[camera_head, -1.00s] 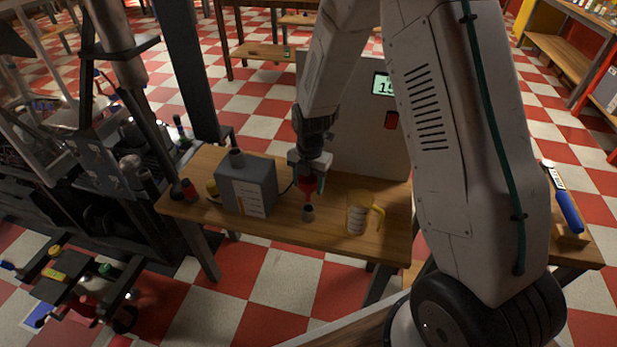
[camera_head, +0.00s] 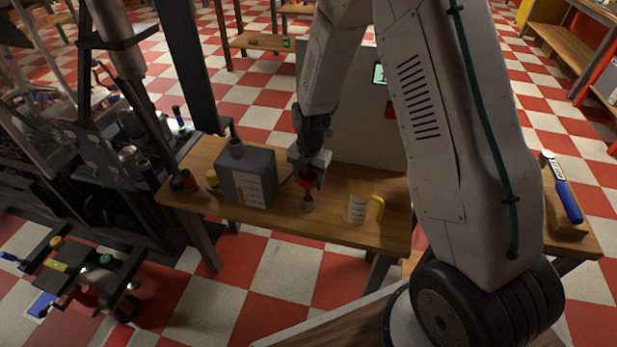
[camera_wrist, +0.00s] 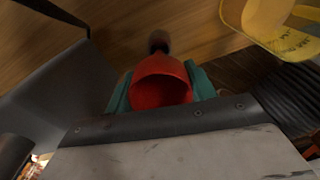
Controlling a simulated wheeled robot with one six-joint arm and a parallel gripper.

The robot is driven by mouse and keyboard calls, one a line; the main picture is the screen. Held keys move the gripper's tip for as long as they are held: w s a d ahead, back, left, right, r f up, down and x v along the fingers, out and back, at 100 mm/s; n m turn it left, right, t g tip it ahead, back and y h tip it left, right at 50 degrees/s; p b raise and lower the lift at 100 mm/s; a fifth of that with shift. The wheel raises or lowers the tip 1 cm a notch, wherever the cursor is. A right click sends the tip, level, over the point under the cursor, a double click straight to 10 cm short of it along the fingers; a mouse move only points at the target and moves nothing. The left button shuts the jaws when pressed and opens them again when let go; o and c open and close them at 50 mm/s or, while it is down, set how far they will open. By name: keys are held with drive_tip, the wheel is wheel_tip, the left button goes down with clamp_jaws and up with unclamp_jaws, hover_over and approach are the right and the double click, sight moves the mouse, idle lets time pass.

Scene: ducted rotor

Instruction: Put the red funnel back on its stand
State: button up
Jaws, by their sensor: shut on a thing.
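The red funnel (camera_head: 307,184) is held in my gripper (camera_wrist: 160,92), between its teal fingers, with its wide mouth facing the wrist camera. The funnel's narrow end points down toward the stand, a small dark cylinder (camera_head: 307,206) on the table. In the wrist view the stand (camera_wrist: 158,42) shows just past the funnel's rim. In the head view the funnel's lower end meets or nearly meets the stand's top. I cannot tell whether they touch, as the spout is hidden in the wrist view.
A grey canister (camera_head: 246,176) stands left of the stand. A clear jug with a yellow handle (camera_head: 357,207) stands close on the right. A grey panel (camera_head: 350,120) rises behind. The wooden table's (camera_head: 290,228) front strip is clear.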

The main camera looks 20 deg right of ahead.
sight(308, 191)
drive_tip(key=shift+f, duration=2.7)
drive_tip(key=o, duration=1)
drive_tip(key=shift+o, duration=0.2)
drive_tip(key=r, duration=0.7)
drive_tip(key=shift+w+d+r, duration=0.15)
drive_tip(key=shift+d+r, duration=0.05)
drive_tip(key=shift+r, duration=0.2)
